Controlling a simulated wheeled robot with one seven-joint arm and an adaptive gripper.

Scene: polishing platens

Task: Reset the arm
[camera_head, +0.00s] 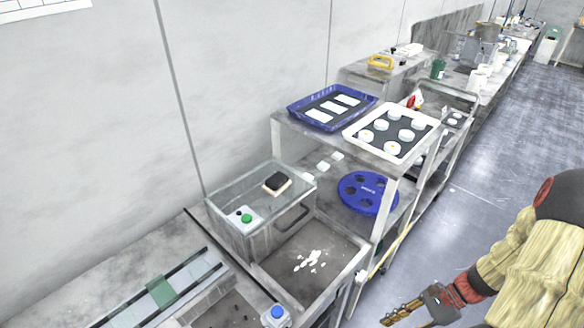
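My arm comes in from the right edge, in a beige cover with red and dark bands. My gripper (398,313) is low at the lower right, over the grey floor (462,215), to the right of the benches and apart from them. Its grey body and brownish fingers point left. The fingers are small and seen edge-on, so I cannot tell whether they are open or shut. I see no clear object in them.
A trolley beside the aisle holds a blue tray (291,105), a white-rimmed tray (348,128) with round white pieces, and a blue disc (367,193) below. A clear-lidded box (222,203) and a sink-like basin (345,262) stand nearer. The floor on the right is clear.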

